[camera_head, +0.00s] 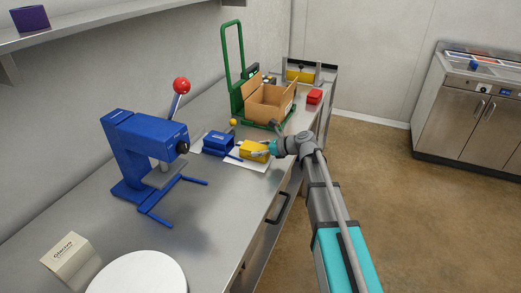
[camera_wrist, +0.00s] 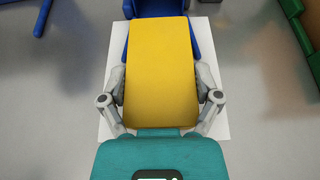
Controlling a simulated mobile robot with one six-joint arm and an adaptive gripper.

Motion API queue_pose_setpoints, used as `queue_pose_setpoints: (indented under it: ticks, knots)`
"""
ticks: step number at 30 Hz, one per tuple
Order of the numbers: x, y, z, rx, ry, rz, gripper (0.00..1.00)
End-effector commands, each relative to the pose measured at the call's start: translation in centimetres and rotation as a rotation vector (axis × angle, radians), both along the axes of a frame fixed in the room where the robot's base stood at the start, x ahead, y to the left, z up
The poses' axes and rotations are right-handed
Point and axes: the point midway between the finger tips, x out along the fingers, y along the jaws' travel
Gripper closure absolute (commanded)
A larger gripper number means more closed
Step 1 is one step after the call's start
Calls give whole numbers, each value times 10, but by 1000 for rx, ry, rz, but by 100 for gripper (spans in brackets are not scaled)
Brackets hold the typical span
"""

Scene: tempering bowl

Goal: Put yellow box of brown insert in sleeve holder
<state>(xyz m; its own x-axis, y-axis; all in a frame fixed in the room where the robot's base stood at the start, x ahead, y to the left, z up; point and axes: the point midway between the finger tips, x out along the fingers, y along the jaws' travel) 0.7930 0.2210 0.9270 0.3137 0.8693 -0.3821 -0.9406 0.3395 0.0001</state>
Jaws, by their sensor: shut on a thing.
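The yellow box (camera_head: 256,146) is at the white sheet (camera_head: 236,162) on the steel counter; it fills the middle of the wrist view (camera_wrist: 160,62). My gripper (camera_wrist: 160,82) is shut on it, one finger along each long side. My gripper also shows in the head view (camera_head: 265,151). I cannot tell whether the box rests on the sheet or hangs just above it. A blue holder (camera_head: 217,142) stands just left of the box, and its blue edge shows beyond the box's far end in the wrist view (camera_wrist: 148,8). No brown insert can be made out.
A blue press (camera_head: 140,150) with a red-knobbed lever stands left on the counter. Behind are an open cardboard box (camera_head: 268,103) on a green stand, a red box (camera_head: 314,96) and a yellow item (camera_head: 300,75). A white disc (camera_head: 138,275) and cream carton (camera_head: 70,258) are in front.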

Motion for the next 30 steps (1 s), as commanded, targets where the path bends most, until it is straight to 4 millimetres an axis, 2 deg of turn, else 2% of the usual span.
queue_pose_setpoints:
  ticks: [6,7,9,30]
  knots:
    - [0,0,0,0,0,0,55]
    - [0,0,0,0,0,0,13]
    - [0,0,0,0,0,0,0]
    - [0,0,0,0,0,0,0]
